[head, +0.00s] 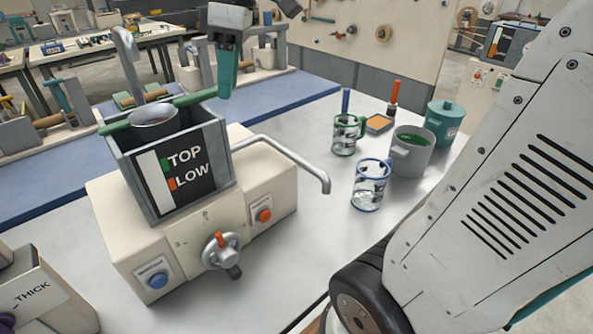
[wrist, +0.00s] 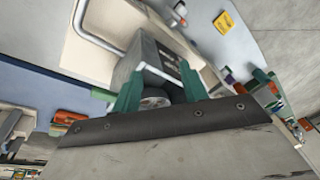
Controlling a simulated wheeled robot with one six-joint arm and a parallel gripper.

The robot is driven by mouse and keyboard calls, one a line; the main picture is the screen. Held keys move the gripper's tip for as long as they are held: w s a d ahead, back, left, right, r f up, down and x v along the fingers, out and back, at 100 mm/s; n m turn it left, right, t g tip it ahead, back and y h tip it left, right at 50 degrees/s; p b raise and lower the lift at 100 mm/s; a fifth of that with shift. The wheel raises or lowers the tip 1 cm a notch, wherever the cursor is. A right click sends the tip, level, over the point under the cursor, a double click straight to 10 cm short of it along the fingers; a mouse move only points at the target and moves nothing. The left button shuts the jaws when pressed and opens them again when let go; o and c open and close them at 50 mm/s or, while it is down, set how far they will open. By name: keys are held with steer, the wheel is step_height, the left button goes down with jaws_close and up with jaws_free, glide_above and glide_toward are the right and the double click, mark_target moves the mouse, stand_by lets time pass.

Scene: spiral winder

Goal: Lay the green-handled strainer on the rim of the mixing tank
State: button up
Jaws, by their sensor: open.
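The mixing tank (head: 140,176) is a grey square box with a TOP/LOW sign, on a cream machine body. The strainer (head: 153,124), a grey bowl with a green handle (head: 196,97), sits at the tank's open top. Its handle crosses the rim toward the right and a green stub lies over the left rim. My gripper (head: 227,92) is open, its teal fingers above and right of the handle, apart from it as far as I can tell. In the wrist view, my gripper (wrist: 162,82) has the strainer bowl (wrist: 154,101) partly visible between its fingers; the tank (wrist: 145,50) lies beyond.
A bent metal pipe (head: 290,146) sticks out right of the tank. A valve wheel (head: 222,251) and buttons are on the machine front. Glass mugs (head: 369,186), a grey pot (head: 411,152) and a teal lidded jar (head: 444,124) stand at right. The table between is clear.

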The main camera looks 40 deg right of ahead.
steer(key=s+f+m+h, duration=0.1)
steer(key=s+f+m, duration=0.4)
steer(key=s, duration=0.3)
steer(key=s+f+m+t+h, duration=0.1)
steer(key=s+f+m, duration=0.4)
steer(key=s, duration=0.3)
steer(key=shift+s+d+f, duration=0.15)
steer(key=shift+d+f, duration=0.2)
steer(key=shift+f, duration=0.5)
